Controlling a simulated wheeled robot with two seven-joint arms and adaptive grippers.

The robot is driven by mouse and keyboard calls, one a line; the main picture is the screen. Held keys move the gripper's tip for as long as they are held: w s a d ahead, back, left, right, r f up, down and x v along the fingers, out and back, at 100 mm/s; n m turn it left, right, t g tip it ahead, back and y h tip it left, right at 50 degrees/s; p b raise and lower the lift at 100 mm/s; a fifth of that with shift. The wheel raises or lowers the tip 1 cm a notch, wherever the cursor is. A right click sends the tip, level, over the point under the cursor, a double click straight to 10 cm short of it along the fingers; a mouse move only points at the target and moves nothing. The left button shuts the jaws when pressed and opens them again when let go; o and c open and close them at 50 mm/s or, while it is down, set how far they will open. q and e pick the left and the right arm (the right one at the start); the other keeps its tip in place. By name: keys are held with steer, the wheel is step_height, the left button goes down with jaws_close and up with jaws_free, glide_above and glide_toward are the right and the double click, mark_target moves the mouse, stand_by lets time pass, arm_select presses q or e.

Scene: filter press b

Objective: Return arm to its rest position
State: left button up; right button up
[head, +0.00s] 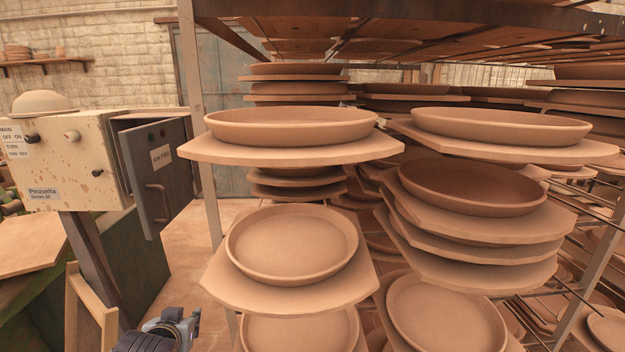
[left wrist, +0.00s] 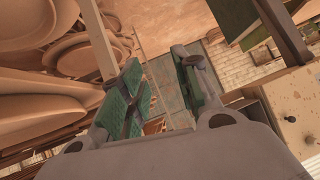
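My left gripper (head: 175,328) shows at the bottom edge of the head view, left of the rack of clay plates. In the left wrist view the two green-padded fingers of my left gripper (left wrist: 160,75) stand apart with nothing between them. The gripper is open and empty, and touches nothing that I can see. Most of my left arm is out of the head view. My right arm and right gripper are not in view.
A metal rack post (head: 206,165) stands by boards with clay plates (head: 291,245). At left are a control box (head: 65,165) with an open grey door (head: 158,172), an upturned bowl (head: 42,103) and a wooden frame (head: 92,310). Floor (head: 185,250) shows between box and rack.

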arm_select(q)
steer(key=s+d+f+m+g+h, duration=0.1)
steer(key=s+d+f+g+h, duration=0.2)
steer(key=s+f, duration=0.6)
steer(key=s+d+f+m+g, duration=0.2)
steer(key=s+d+f+g, duration=0.2)
steer(key=s+f, duration=0.55)
step_height(320, 180, down, 33)
steer(key=s+g, duration=0.1)
steer(key=s, duration=0.1)
steer(key=s+a+f, duration=0.2)
steer(key=s+f, duration=0.8)
steer(key=s, duration=0.1)
steer(key=s+a+f+g, duration=0.1)
steer(key=s+a+f, duration=0.1)
steer(key=s+f, duration=0.8)
steer(key=shift+s, duration=0.6)
steer(key=shift+s+a, duration=0.1)
steer(key=shift+a, duration=0.05)
stand_by(0.5)
